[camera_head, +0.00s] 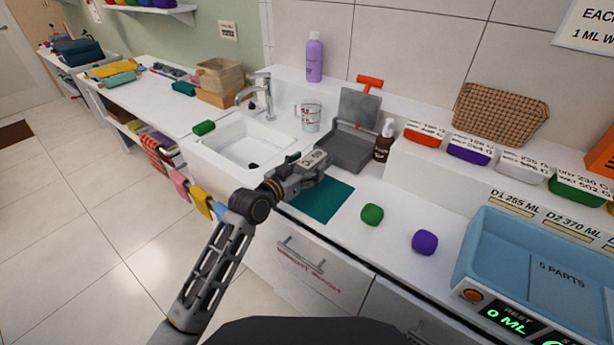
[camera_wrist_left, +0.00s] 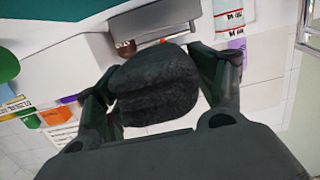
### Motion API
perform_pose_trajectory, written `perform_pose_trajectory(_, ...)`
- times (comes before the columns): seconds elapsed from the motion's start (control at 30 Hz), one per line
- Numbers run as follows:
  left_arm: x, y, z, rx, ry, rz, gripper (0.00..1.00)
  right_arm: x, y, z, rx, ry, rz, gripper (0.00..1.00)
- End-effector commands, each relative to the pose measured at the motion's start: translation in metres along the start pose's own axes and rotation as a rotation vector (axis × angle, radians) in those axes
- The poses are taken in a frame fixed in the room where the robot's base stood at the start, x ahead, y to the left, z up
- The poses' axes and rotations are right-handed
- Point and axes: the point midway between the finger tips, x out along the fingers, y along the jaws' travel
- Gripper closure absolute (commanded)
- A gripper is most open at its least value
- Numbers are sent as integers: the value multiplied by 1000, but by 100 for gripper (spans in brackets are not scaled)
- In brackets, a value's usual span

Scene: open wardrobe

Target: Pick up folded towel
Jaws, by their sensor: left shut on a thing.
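In the left wrist view a dark grey, rounded, folded cloth-like bundle (camera_wrist_left: 155,85), which looks like the folded towel, sits between the two fingers of my left gripper (camera_wrist_left: 160,88). A crease runs across its middle. In the head view my left gripper (camera_head: 312,166) is over the counter, above the far left part of a teal mat (camera_head: 326,201). The bundle is largely hidden by the gripper there. The fingers are closed on it from both sides. My right gripper is in neither view.
A white sink (camera_head: 240,143) lies left of the gripper. A grey open-lidded device (camera_head: 346,150) and a brown bottle (camera_head: 384,142) stand behind. A green block (camera_head: 372,214) and a purple block (camera_head: 425,242) lie to the right, before a blue tray (camera_head: 480,235).

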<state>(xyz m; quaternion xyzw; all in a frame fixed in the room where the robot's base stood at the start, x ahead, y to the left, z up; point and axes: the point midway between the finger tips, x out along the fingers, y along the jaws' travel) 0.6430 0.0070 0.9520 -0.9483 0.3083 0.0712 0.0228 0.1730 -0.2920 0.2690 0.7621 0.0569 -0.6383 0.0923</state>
Motion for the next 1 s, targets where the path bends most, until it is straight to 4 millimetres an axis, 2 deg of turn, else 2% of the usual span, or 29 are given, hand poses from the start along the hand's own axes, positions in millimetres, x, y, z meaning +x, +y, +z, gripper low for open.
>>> perform_pose_trajectory(0.1,-2,0,-16,2,3,-1,59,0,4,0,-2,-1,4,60)
perform_pose_trajectory(0.3,-4,0,-28,1,2,0,59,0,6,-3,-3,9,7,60)
perform_pose_trajectory(0.7,-4,0,-29,1,1,-1,59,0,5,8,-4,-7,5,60)
perform_pose_trajectory(1.0,-4,0,-29,1,1,0,59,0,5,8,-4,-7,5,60)
